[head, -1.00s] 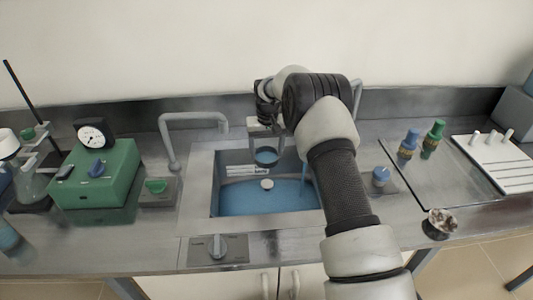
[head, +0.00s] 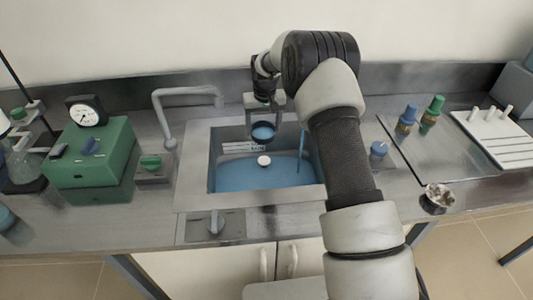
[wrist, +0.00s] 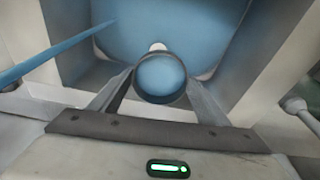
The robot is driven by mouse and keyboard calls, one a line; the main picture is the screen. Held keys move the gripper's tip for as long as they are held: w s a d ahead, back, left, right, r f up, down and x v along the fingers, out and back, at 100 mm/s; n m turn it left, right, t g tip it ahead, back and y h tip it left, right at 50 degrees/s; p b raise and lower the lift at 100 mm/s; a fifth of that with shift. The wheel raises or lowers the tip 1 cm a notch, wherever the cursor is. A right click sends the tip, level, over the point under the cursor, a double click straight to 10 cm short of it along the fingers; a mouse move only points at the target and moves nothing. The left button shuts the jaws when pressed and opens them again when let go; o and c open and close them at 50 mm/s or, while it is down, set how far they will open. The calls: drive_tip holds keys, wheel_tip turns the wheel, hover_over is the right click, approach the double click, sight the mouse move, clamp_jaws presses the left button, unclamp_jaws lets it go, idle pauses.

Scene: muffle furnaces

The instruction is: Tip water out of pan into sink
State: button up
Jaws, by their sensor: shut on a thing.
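A small dark-rimmed pan (head: 263,133) with blue water in it is held over the back part of the sink. In the wrist view the pan (wrist: 161,78) sits between the two fingers of my gripper (wrist: 160,88), which is shut on it. The water surface looks about level with the rim, so the pan appears roughly upright. The sink (head: 250,178) below has blue water or a blue floor, and a white round piece (head: 264,160) shows in it.
A bent grey faucet (head: 187,97) stands left of the sink. A thin blue stream (head: 302,145) shows at the sink's right. A green box with a gauge (head: 92,155) is at left. Blue and green bottles (head: 432,112) and a white rack (head: 492,140) are at right.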

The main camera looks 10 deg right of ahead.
drive_tip(key=shift+s+r+t+b, duration=0.25)
drive_tip(key=shift+t+b, duration=0.55)
drive_tip(key=shift+b, duration=1.45)
drive_tip(key=shift+s+r+t+b, duration=0.2)
drive_tip(key=shift+t+b, duration=0.6)
drive_tip(key=shift+b, duration=1.5)
drive_tip(key=shift+s+r+t+b, duration=0.25)
drive_tip(key=shift+t+b, duration=0.55)
drive_tip(key=shift+b, duration=1.45)
idle(1.2)
